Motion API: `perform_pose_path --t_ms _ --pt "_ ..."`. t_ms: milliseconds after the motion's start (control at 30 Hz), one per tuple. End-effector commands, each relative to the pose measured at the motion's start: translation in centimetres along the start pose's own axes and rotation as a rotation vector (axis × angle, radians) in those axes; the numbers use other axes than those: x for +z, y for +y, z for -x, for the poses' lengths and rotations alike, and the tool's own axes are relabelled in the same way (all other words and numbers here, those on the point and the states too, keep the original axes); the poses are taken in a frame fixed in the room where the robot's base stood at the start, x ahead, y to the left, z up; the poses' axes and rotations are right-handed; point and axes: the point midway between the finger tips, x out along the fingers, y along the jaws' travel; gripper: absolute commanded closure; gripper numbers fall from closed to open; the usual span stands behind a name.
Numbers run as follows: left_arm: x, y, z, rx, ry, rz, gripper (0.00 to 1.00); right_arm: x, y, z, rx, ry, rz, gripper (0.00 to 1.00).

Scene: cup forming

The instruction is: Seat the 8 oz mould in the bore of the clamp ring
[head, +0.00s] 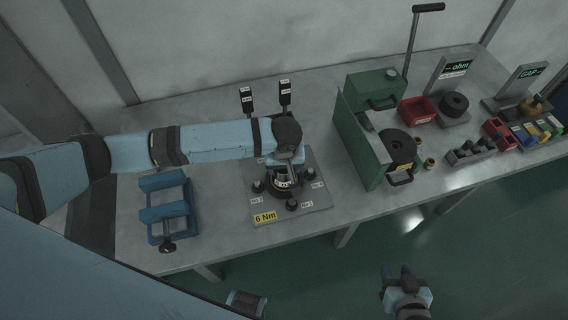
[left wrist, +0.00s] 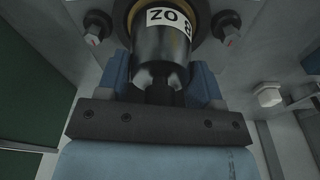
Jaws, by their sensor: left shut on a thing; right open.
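The 8 oz mould is a dark cylinder with a white label. My left gripper (head: 286,173) is shut on it, above the clamp ring (head: 277,193) on the grey base plate (head: 316,199). The left wrist view shows the mould (left wrist: 160,62) between the blue fingers, its label reading "8 OZ" upside down. Behind its far end is the dark clamp ring with a brass-coloured inner edge (left wrist: 205,18). The arm and mould hide most of the bore, so I cannot tell how deep the mould is. My right gripper (head: 402,274) is open and empty, off the table's front edge.
A blue vise-like fixture (head: 166,208) stands left. A green press (head: 362,140), red bin (head: 418,111) and small parts stand right.

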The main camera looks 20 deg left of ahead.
Motion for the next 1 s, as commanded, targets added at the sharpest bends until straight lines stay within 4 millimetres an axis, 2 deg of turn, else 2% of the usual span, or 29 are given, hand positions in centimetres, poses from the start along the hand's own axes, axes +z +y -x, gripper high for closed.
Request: perform_pose_path --t_ms 267,300,400,733,867,1000 --pt "0.0 0.1 0.0 0.002 0.000 0.001 0.82 -0.1 -0.1 0.1 -0.001 0.000 0.000 0.57" --pt "0.0 0.0 -0.1 0.001 0.000 0.000 0.33 -0.1 -0.1 0.1 -0.001 0.000 0.000 0.57" --pt "0.0 0.0 -0.1 0.001 0.000 0.000 0.14 -0.1 -0.1 0.0 -0.001 0.000 0.000 0.57" --pt "-0.1 0.0 0.2 0.002 0.001 0.000 0.14 0.0 0.0 0.0 0.000 0.001 0.000 0.57" --pt "-0.1 0.1 1.9 0.003 0.001 0.001 0.14 -0.1 0.0 0.0 0.000 0.001 0.000 0.57" --pt "-0.1 0.1 4.8 0.005 0.001 0.001 0.14 -0.1 0.0 0.0 0.001 0.002 0.000 0.57"
